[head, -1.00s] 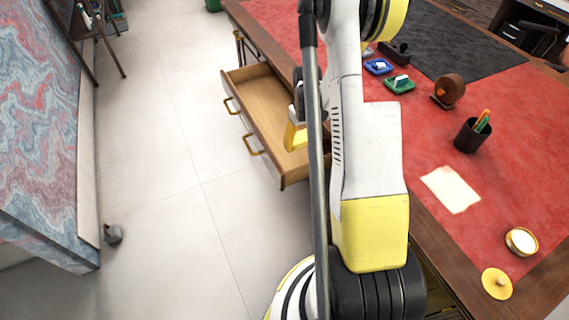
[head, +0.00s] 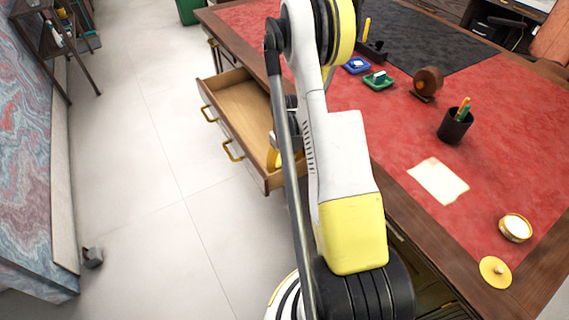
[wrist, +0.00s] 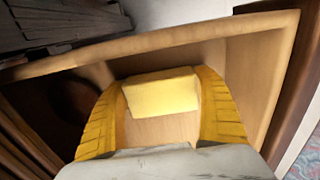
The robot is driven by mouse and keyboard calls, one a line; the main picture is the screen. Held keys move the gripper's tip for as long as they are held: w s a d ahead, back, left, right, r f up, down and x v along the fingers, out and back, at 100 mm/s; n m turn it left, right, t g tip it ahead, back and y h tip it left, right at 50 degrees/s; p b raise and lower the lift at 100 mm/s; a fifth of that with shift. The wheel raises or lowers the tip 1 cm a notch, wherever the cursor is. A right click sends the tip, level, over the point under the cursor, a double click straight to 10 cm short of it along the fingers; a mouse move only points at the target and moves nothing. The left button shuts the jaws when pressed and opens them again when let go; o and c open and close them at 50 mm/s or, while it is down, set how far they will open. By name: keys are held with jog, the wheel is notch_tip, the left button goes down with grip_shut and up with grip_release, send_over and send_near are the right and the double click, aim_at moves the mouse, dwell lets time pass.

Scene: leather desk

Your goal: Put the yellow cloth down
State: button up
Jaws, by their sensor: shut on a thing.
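The yellow cloth (wrist: 163,93) is a pale yellow folded block between my gripper's two ribbed yellow fingers in the wrist view. My gripper (wrist: 163,82) is shut on it, over the open wooden drawer (head: 238,100). The drawer's bare wood floor shows below and around the cloth; whether the cloth touches it I cannot tell. In the head view my arm hides most of the gripper, and only a yellow finger part shows at the drawer's near end. The cloth cannot be made out there.
The drawer's front wall and the desk edge are close around my gripper. The red leather desk top (head: 400,140) holds a pen cup (head: 455,127), a paper sheet (head: 438,181), a white-filled bowl (head: 515,228) and a yellow lid (head: 495,272). Open floor lies left.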

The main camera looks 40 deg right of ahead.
aim_at(284, 161)
jog(key=o, duration=1.3)
jog(key=shift+f, duration=0.1)
jog(key=shift+o, duration=0.2)
jog(key=w+a+r+t+p, duration=0.15)
jog(key=a+r, duration=0.25)
jog(key=r, duration=0.8)
jog(key=a+r+p, duration=0.3)
jog(key=a+r, duration=0.1)
jog(key=r, duration=0.8)
jog(key=s+a+r+n+t, duration=0.1)
jog(key=s+a+r+t, duration=0.1)
jog(key=s+a+r, duration=0.2)
jog(key=s+a+r+n+t, duration=0.1)
jog(key=s+a+r, duration=0.3)
jog(key=a, duration=0.6)
jog(key=s+a+r+t, duration=0.2)
jog(key=s+a+r, duration=0.2)
jog(key=a, duration=0.3)
jog(key=shift+r+n+t, duration=0.35)
jog(key=shift+r+n, duration=0.05)
jog(key=shift+r, duration=0.45)
